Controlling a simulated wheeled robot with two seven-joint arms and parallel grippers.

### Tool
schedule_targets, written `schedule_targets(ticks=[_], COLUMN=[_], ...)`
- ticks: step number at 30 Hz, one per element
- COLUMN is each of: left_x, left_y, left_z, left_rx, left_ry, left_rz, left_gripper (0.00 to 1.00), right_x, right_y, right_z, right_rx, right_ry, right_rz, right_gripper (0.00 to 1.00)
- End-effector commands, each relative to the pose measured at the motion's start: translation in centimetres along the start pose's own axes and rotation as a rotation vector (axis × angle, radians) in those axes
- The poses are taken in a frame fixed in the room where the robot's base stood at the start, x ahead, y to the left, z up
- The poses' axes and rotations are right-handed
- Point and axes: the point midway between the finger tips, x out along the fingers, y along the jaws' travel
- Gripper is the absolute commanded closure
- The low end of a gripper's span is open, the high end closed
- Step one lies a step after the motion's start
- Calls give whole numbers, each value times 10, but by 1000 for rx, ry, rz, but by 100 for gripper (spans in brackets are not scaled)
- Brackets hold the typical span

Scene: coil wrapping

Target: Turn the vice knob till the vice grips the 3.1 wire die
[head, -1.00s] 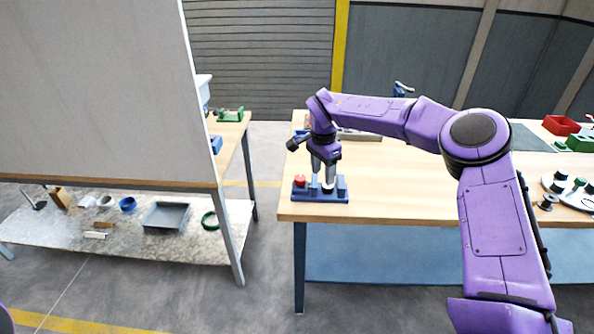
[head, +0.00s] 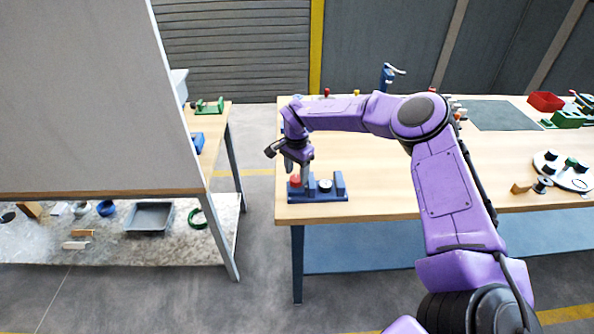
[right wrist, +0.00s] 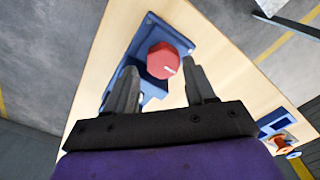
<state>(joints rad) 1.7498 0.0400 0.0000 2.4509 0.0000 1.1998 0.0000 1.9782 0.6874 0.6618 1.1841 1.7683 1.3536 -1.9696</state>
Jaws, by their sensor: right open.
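The blue vice (head: 318,196) stands at the left front corner of the wooden bench. Its red knob (head: 295,181) is at the left end. The white round wire die (head: 325,185) sits between the jaws; I cannot tell whether they touch it. My right gripper (head: 297,168) is above the knob, pointing down. In the right wrist view its open fingers (right wrist: 163,75) stand either side of the red knob (right wrist: 165,60), which has a white mark; contact is not visible. The die is hidden there. My left gripper is out of view.
The wooden bench (head: 380,165) is clear right of the vice. A round white plate (head: 566,178) with dark pieces and a red bin (head: 546,101) are at the right. A tall grey panel (head: 80,90) and a shelf with a grey tray (head: 150,218) stand left.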

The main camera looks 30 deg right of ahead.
Motion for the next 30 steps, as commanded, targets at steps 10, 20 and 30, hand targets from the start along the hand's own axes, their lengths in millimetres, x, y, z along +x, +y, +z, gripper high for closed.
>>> schedule_targets(ticks=[10,20,30], left_x=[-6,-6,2], left_y=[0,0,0], left_z=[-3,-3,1], left_rx=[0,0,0], left_ry=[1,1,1], left_rz=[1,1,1], left_gripper=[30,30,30], right_x=[22,22,26], right_y=[2,2,3], right_z=[-3,-2,-2], right_rx=[4,4,69], right_ry=[1,1,-1], right_rz=[-2,0,2], right_gripper=[46,87,87])
